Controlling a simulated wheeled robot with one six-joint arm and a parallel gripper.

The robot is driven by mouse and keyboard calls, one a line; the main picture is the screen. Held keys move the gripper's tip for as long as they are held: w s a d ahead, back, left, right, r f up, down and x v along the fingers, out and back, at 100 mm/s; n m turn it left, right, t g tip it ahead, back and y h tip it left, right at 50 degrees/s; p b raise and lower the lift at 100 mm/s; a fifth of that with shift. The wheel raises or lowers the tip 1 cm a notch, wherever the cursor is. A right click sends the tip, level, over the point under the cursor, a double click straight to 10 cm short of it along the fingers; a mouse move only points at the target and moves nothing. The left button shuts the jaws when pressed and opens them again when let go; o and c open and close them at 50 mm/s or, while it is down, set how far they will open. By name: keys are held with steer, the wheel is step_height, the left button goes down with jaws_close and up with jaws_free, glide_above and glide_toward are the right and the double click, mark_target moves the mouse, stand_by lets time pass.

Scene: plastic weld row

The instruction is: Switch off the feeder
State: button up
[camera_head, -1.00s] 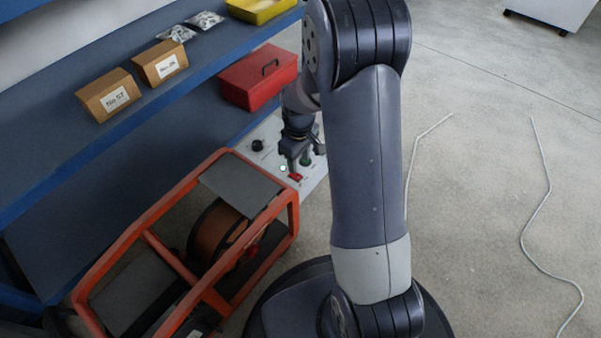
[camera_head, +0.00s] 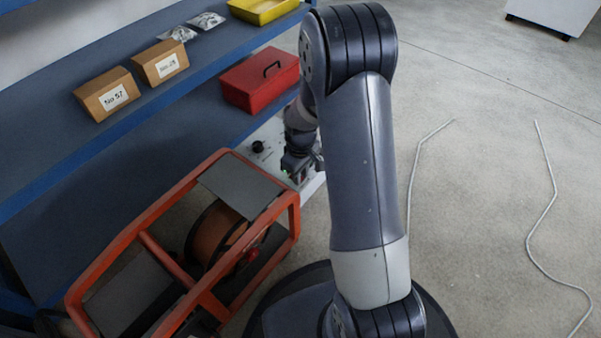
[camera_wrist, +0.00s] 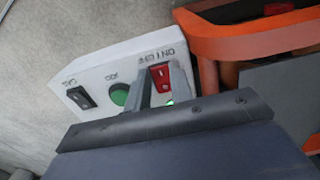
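The feeder is an orange tube frame (camera_head: 150,240) with a copper-coloured wire spool (camera_head: 215,235) inside, left of my arm. A white control panel (camera_wrist: 120,72) stands at its end, partly hidden by my gripper in the head view. In the wrist view the panel has a red rocker switch (camera_wrist: 160,77) under an ON | OFF label, a green button (camera_wrist: 119,94) and a black GAS rocker (camera_wrist: 81,97). A small green light glows near the red switch. My gripper (camera_wrist: 160,90) is at the panel, its fingers apart, with the red switch showing between them. Contact cannot be told.
A blue shelf bench (camera_head: 50,95) runs along the left with cardboard boxes (camera_head: 107,95), a red case (camera_head: 262,80) and a yellow bin (camera_head: 262,8). Pale cables (camera_head: 550,200) lie on the otherwise open floor at right.

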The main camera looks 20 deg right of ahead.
jaws_close()
steer(key=shift+w+a+r+g+h+p, duration=0.15)
steer(key=shift+r+g+h+p, duration=0.2)
steer(key=shift+p, duration=0.9)
steer(key=shift+w+a+f+g+h+p, duration=0.1)
steer(key=shift+w+f+g+h+p, duration=0.1)
steer(key=shift+g+h+p, duration=0.55)
steer(key=shift+o, duration=2.4)
jaws_free()
steer(key=p+v, duration=0.4)
steer(key=v, duration=0.6)
steer(key=shift+w+r, duration=0.15)
steer(key=shift+r, duration=0.3)
